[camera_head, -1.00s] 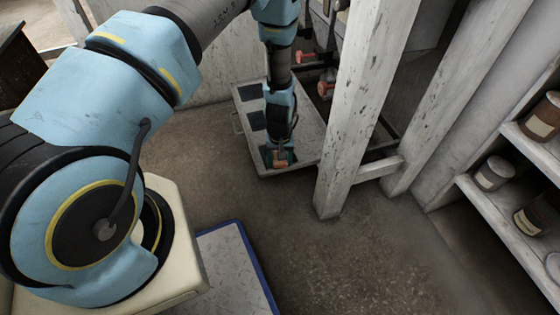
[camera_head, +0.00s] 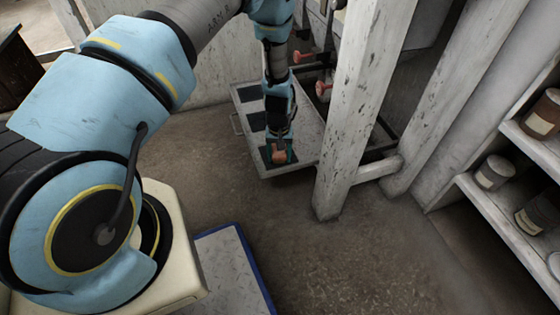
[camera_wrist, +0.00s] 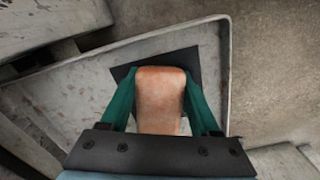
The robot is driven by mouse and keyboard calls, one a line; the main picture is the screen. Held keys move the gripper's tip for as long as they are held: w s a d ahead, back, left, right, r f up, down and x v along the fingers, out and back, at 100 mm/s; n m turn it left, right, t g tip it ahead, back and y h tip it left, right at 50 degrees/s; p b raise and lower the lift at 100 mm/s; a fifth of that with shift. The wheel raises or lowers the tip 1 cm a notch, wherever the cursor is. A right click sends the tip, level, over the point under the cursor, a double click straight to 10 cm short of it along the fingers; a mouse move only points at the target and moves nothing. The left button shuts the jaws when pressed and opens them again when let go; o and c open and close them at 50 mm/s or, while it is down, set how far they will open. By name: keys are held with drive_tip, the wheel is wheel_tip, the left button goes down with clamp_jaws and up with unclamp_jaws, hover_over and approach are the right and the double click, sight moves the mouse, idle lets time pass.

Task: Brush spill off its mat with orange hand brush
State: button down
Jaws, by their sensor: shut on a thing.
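My gripper (camera_head: 279,150) is shut on the orange hand brush (camera_head: 279,157), above the nearest of three dark mats. In the wrist view the teal fingers (camera_wrist: 160,105) clasp the brush's orange body (camera_wrist: 160,88) from both sides. The dark mat (camera_wrist: 186,58) shows behind and beside the brush there; it also shows in the head view (camera_head: 265,155). I cannot tell whether the brush touches it. The other mats, the middle one (camera_head: 254,122) and the far one (camera_head: 249,94), lie in a row. No spill can be made out; the brush and gripper hide part of the nearest mat.
The mats lie on a pale, rimmed tray-like surface (camera_head: 303,130). A white post (camera_head: 350,120) stands close to its right, with red-handled fittings (camera_head: 322,89) behind. Shelves with cans (camera_head: 493,173) are at the right. A blue-edged pale panel (camera_head: 225,262) is in front; floor between is clear.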

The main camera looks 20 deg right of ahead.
sight(279, 157)
drive_tip(key=shift+s+a+r+p, duration=0.3)
drive_tip(key=shift+s+r+p, duration=0.3)
drive_tip(key=shift+p, duration=0.2)
drive_tip(key=shift+s+a+r, duration=0.15)
drive_tip(key=shift+s+a, duration=0.05)
drive_tip(key=shift+s, duration=0.15)
drive_tip(key=shift+r+p, duration=1.2)
drive_tip(key=shift+r, duration=0.05)
drive_tip(key=shift+r, duration=0.1)
wheel_tip(279, 157, up, 4)
drive_tip(key=p, duration=0.3)
